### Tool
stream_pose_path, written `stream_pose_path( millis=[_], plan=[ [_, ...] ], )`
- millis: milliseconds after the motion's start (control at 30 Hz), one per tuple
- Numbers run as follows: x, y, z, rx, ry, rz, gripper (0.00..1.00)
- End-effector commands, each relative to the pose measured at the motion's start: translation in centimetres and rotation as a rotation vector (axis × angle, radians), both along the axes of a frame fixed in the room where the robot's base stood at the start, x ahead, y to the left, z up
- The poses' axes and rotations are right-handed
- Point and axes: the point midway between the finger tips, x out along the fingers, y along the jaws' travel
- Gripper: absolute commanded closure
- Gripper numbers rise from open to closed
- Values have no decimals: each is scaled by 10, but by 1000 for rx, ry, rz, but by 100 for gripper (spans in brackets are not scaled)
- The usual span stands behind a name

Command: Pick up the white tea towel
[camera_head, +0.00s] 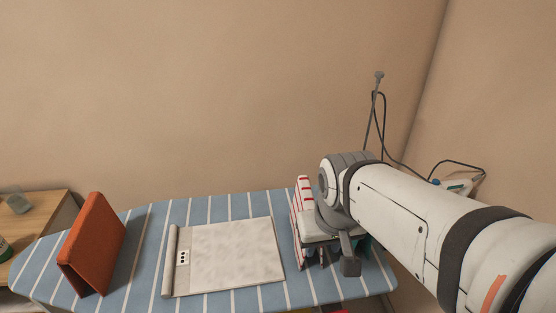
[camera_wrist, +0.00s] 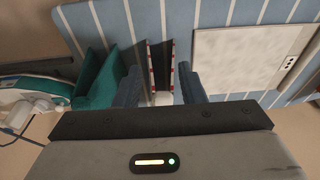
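A white cloth with red stripes (camera_head: 302,215), which looks like the tea towel, stands folded and upright near the right end of the blue striped ironing board (camera_head: 215,208). My arm partly hides it in the head view. In the wrist view the cloth (camera_wrist: 152,68) shows as two red-and-white edges with a dark gap between them. My gripper (camera_head: 335,258) is over that end of the board. In the wrist view my gripper (camera_wrist: 160,88) is open, with one finger on each side of the cloth. I cannot tell whether either finger touches it.
A teal folded cloth (camera_wrist: 102,72) stands close beside one finger. An iron (camera_wrist: 28,100) lies beyond it. A pale flat item with one rolled edge (camera_head: 235,255) lies mid-board. An orange-red folded item (camera_head: 95,240) stands at left. A wooden table (camera_head: 40,215) is far left.

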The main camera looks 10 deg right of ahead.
Motion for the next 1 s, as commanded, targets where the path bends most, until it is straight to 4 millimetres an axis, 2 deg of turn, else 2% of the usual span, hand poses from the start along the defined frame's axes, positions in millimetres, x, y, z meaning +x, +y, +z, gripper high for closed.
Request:
stream_pose_path(
  millis=[133,233,333,433,700,833,1000],
  plan=[
    [0,0,0,0,0,0,64],
    [2,0,1,0,3,-1,55],
    [12,0,8,1,21,-7,47],
    [32,-4,18,4,58,-24,40],
    [97,-3,32,10,170,-60,40],
    [118,-2,32,10,205,-72,40],
    [129,-1,24,11,225,-79,40]
  ],
)
